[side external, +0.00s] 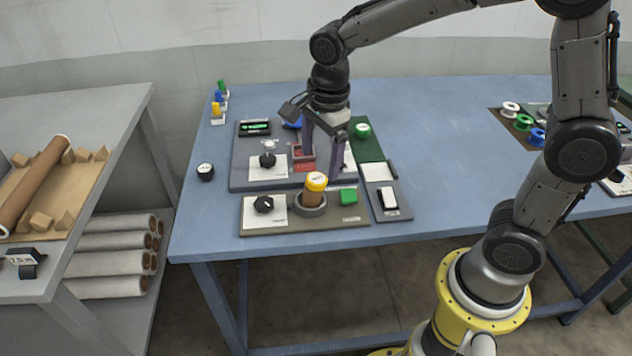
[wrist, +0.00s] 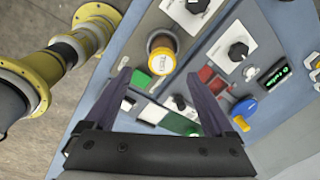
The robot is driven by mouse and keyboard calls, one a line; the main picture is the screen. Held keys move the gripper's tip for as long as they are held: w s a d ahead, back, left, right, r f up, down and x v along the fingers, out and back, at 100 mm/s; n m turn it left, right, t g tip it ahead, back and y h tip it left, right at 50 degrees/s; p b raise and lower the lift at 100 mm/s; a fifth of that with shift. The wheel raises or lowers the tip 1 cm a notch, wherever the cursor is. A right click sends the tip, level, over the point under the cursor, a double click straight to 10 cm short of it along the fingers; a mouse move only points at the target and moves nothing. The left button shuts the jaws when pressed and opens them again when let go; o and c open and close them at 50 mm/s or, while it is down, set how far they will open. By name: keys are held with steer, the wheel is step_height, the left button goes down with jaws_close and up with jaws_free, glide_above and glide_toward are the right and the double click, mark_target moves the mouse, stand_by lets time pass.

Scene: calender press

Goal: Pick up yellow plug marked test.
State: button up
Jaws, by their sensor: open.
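The yellow plug (side external: 317,181) has a brown body and a white top label with dark marking too small to read. It stands upright in a round grey socket (side external: 311,209) on the front panel (side external: 343,218). In the wrist view the yellow plug (wrist: 162,62) shows near the top centre, just beyond the fingertips. My gripper (side external: 322,165) is open and empty, pointing down above the panels, behind and above the plug. In the wrist view its two fingers (wrist: 157,78) are spread wide with nothing held between them.
Black knobs (side external: 264,204) (side external: 267,160) stand left of the plug and behind it. A green block (side external: 349,195) is close to its right. A white rocker switch (side external: 389,199) is farther right. A black round item (side external: 205,171) sits on the blue table (side external: 440,150), which has free room right of the panels.

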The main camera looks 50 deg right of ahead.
mark_target(316, 178)
steer(key=shift+w+d+f, duration=0.1)
steer(key=shift+w+f, duration=0.1)
steer(key=shift+f, duration=0.7)
steer(key=shift+w+f, duration=0.15)
steer(key=shift+f, duration=0.75)
steer(key=shift+w+d+f, duration=0.1)
steer(key=shift+w+f, duration=0.1)
steer(key=shift+f, duration=0.7)
jaws_close()
steer(key=shift+r, duration=0.1)
